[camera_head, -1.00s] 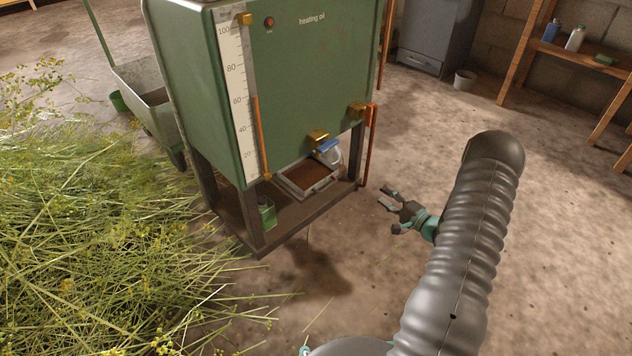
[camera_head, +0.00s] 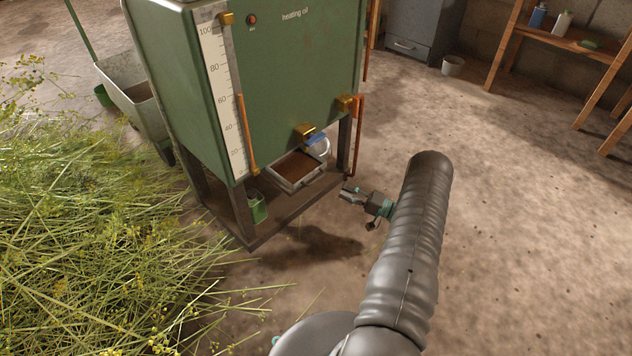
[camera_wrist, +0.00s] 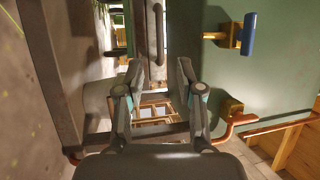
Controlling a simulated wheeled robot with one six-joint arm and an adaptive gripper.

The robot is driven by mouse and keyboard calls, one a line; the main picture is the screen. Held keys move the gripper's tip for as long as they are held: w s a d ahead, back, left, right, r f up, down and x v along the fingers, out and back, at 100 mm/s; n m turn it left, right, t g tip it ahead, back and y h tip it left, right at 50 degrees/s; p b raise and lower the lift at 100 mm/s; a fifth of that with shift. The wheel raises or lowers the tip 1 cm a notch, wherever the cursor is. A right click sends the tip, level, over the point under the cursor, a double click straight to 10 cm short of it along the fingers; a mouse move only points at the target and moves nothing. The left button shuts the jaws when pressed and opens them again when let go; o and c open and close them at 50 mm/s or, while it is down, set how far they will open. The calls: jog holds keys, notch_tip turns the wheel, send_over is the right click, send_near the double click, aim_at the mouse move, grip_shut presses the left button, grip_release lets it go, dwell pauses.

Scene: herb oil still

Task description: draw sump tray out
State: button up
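The sump tray (camera_head: 306,181) is a shallow grey tray with brown contents, low between the legs under the green heating oil tank (camera_head: 285,85). In the wrist view its grey front (camera_wrist: 169,42) runs up the picture, with a bar handle (camera_wrist: 159,35) on it. My gripper (camera_head: 346,189) is low, just right of the tank's stand and apart from the tray. In the wrist view my gripper (camera_wrist: 161,76) has its fingers spread, with the handle beyond and between them. Nothing is held. The tray's far part is hidden under the tank.
A brass tap (camera_head: 304,132) with a blue handle (camera_head: 315,139) hangs above the tray. A green can (camera_head: 257,207) stands left of it on the stand's base. A copper pipe (camera_head: 357,133) runs down at the right.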

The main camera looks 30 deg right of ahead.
jog(key=x, duration=1)
jog(key=shift+p, duration=0.3)
jog(key=shift+a+r, duration=0.1)
jog(key=shift+a, duration=0.05)
jog(key=shift+c, duration=0.3)
grip_shut()
